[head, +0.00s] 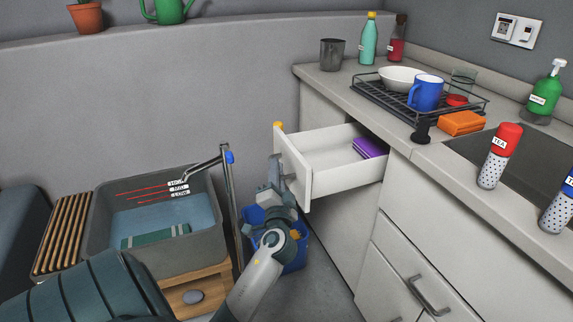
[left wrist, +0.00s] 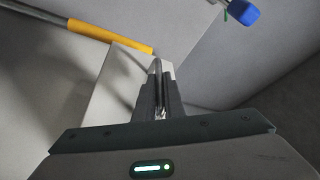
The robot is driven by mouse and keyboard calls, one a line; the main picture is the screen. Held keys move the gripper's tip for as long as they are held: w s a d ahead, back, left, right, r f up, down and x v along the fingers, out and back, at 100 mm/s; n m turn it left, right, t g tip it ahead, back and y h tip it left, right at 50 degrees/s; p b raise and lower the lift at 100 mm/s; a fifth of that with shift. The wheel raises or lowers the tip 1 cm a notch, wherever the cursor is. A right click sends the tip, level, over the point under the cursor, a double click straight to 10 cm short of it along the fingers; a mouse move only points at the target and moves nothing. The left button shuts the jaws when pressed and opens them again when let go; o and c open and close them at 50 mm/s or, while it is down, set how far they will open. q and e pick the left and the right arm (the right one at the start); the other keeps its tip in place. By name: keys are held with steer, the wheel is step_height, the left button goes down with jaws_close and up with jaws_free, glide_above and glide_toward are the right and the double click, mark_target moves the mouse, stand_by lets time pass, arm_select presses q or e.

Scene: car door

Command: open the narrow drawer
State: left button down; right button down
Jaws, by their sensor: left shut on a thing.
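The narrow drawer (head: 325,155) is pulled out from the cabinet under the counter. Its white front panel faces left, and a purple item (head: 370,148) lies inside near the back. My left gripper (head: 279,178) is at the outer face of the drawer front, shut on the drawer handle, which it mostly hides. In the left wrist view my left gripper (left wrist: 158,85) shows its fingers close together, against the pale drawer front (left wrist: 118,85). My right gripper is not in view.
A blue bin (head: 292,258) stands on the floor below the drawer. A grey basin (head: 100,225) with water and a tap (head: 228,190) is to the left. The counter holds a dish rack (head: 392,98), a blue mug (head: 426,93) and bottles. A lower drawer handle (head: 425,293) sticks out at right.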

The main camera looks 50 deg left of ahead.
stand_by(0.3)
arm_select(q)
steer(key=c, duration=1.8)
jaws_free()
steer(key=shift+c, duration=0.2)
steer(key=shift+s+d, duration=0.1)
steer(key=shift+s, duration=0.05)
